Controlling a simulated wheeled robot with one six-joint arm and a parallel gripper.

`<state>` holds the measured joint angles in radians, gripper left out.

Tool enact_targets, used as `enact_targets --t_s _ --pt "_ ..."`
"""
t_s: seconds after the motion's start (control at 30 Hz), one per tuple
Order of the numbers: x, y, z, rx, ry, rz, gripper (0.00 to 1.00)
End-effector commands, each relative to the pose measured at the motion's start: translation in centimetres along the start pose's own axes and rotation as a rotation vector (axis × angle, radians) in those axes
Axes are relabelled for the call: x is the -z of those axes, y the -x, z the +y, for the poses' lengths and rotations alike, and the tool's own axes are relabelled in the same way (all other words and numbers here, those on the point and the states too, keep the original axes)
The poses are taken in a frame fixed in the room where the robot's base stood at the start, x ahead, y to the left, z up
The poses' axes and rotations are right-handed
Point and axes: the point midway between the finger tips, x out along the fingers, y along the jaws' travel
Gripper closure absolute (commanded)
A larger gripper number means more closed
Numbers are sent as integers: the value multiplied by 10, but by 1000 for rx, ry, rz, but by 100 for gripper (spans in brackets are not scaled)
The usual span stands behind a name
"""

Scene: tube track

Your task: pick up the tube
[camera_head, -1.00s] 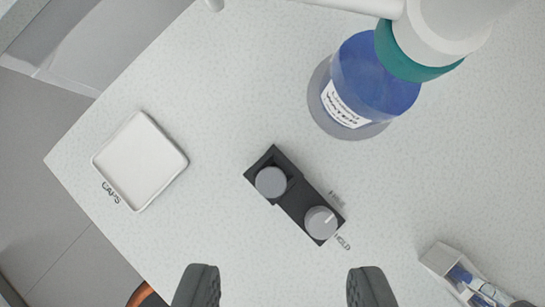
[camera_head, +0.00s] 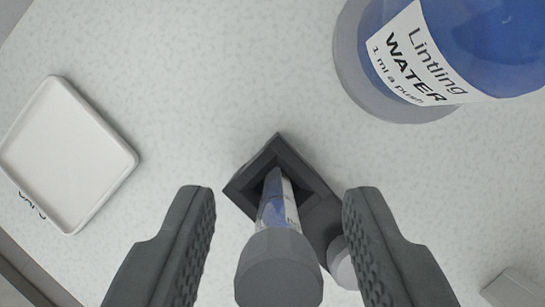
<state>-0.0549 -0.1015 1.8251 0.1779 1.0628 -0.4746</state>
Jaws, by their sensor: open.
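The tube (camera_head: 278,205) has a grey cap (camera_head: 279,270) and a clear body with a white label and blue contents. It stands in the square socket of a black holder (camera_head: 252,180), seen from above with its cap toward the camera. My gripper (camera_head: 274,225) is open, with one dark finger on each side of the tube. I see gaps between the fingers and the tube. The grey knob (camera_head: 342,262) of the holder is partly hidden behind the cap and the right finger.
A blue bottle (camera_head: 480,45) labelled Lintling WATER stands on a grey round base (camera_head: 352,60) at the upper right. A white tray (camera_head: 66,155) lies at the left. A pale object (camera_head: 512,290) shows at the lower right corner. The speckled table (camera_head: 215,70) is clear between them.

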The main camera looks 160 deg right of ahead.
Motion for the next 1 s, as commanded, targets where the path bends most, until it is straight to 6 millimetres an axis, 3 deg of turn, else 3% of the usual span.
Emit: enact_targets --t_s 0.27,0.4,0.47,0.83,1.0 --pt "0 -4 0 0 0 0 59" --pt "0 -4 0 0 0 0 86" --pt "0 -4 0 0 0 0 96" --pt "1 -2 0 0 1 1 96" --pt "8 14 0 -1 0 2 96"
